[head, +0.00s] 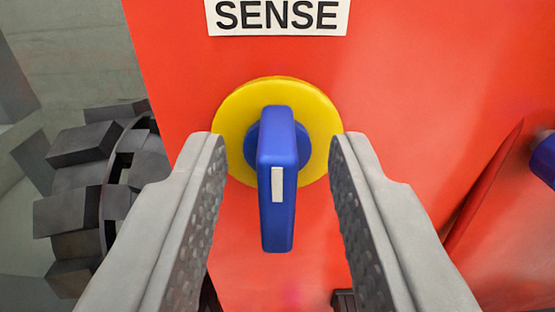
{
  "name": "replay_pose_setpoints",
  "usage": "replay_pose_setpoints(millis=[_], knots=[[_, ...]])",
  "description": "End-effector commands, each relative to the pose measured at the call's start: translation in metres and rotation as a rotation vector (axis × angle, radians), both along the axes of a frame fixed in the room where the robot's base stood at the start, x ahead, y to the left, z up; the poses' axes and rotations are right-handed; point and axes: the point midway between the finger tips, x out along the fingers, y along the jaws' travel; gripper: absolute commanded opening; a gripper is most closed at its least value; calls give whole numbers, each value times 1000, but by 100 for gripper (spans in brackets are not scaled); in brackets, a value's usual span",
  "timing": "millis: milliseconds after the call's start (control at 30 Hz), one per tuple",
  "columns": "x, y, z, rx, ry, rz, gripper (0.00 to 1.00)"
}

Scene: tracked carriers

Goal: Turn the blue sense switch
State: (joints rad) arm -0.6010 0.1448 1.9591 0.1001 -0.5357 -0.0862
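The blue sense switch (277,215) is a rotary handle on a round yellow plate (232,108), fixed to a red panel. Its handle points straight down and carries a white mark on its lower half. A white label (280,16) reading SENSE sits above it. My gripper (277,150) is open, with one grey finger on each side of the handle. A gap shows between the handle and each finger, so I see no contact. The fingertips overlap the yellow plate's left and right edges in the picture; their depth from the panel is hard to tell.
The red panel (430,90) fills most of the view. A dark toothed wheel or track (85,200) stands at the left, beside the panel's edge. Another blue part (544,158) is cut off at the right edge, near a slanted red edge (485,185).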

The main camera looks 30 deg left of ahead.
Motion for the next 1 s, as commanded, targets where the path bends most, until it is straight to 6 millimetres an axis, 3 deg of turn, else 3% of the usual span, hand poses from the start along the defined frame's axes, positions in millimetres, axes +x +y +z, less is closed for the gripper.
replay_pose_setpoints(millis=[100, 300, 667, 1000], knots=[[0, 0, 0, 0, 0, 0, 33], [0, 0, 0, 0, 0, 0, 0], [0, -1, 0, 30, 18, 0, 0], [1, -3, -1, 214, 133, 0, 0]])
